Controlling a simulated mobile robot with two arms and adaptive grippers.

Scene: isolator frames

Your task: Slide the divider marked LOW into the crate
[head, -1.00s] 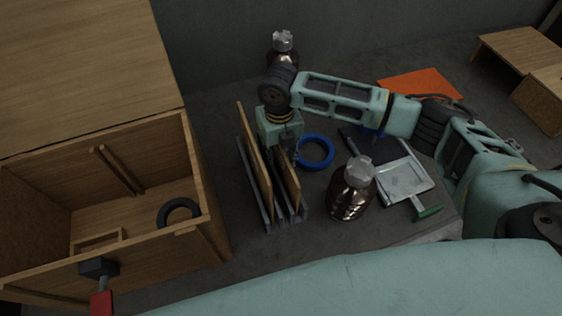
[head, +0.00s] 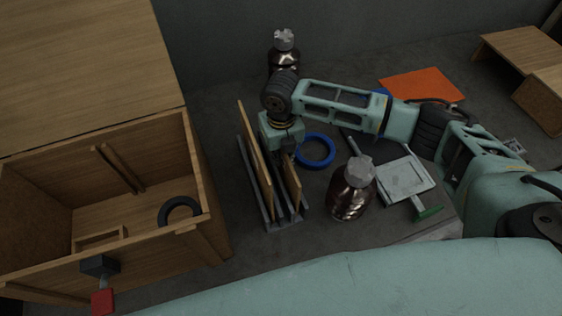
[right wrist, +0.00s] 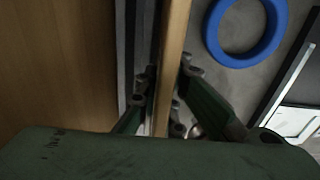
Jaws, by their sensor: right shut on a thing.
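The wooden crate (head: 203,185) stands open at the left, with a pair of slim upright strips (head: 118,169) on its inner wall. A dark grey rack (head: 286,222) beside it holds two thin wooden dividers on edge, a taller left one (head: 252,150) and a lower right one (head: 292,184). My right gripper (head: 286,152) is over the rack, shut on the top of the right divider. The right wrist view shows its fingers (right wrist: 165,103) on either side of that board's edge (right wrist: 173,50). No LOW mark is readable. My left gripper is out of view.
A black ring (head: 163,215) lies in the crate, and a red-ended clamp-like part (head: 102,301) is at its front rim. Brown bottles (head: 350,198) (head: 284,66), a blue ring (head: 329,160) and a dustpan-like tray (head: 405,180) crowd the rack's right and back.

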